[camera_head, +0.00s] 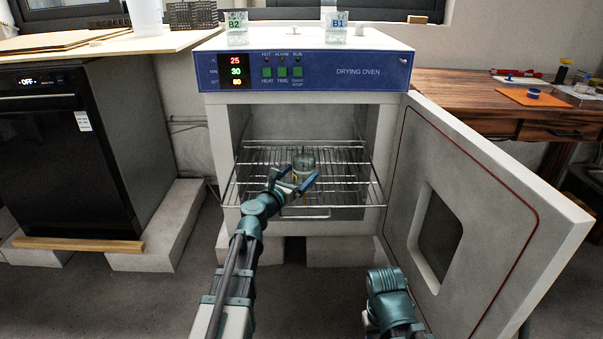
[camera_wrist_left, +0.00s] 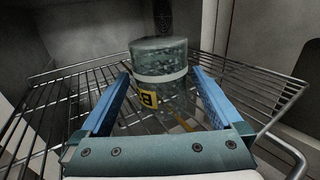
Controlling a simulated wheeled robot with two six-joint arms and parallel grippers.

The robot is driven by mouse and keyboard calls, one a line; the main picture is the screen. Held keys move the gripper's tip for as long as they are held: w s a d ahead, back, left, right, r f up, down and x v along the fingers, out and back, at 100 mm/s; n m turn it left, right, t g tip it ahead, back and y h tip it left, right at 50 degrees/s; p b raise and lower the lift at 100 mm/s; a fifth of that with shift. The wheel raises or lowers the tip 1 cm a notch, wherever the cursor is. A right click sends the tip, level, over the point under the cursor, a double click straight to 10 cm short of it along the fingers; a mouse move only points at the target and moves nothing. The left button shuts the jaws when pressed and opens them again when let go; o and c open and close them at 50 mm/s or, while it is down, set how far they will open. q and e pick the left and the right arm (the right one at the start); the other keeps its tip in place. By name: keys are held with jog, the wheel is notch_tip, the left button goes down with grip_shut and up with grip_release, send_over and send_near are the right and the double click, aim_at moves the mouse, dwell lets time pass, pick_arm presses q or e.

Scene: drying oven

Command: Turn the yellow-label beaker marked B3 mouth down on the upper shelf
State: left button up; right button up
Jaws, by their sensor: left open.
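The yellow-label beaker (camera_head: 304,160) stands on the wire shelf (camera_head: 345,186) of the open oven. In the left wrist view the glass beaker (camera_wrist_left: 165,58) shows what looks like a flat closed end on top, a white band and a yellow label with a tilted "B"; the rest of the mark is hidden. Its lower end is partly hidden, so I cannot fully see the mouth. My left gripper (camera_head: 297,177) is open, with its blue fingers on either side of the beaker; contact cannot be told. My right arm shows at lower right, but its gripper fingers do not.
The oven door (camera_head: 480,190) stands wide open at right, beside my right arm. Beakers B2 (camera_head: 237,28) and B1 (camera_head: 336,27) stand on the oven top (camera_head: 285,38). The shelf around the beaker is bare. A wooden desk (camera_head: 460,95) is at right.

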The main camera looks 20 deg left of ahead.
pick_arm(q)
jog(key=v, duration=1.2)
jog(key=shift+s, duration=0.1)
dwell(0.4)
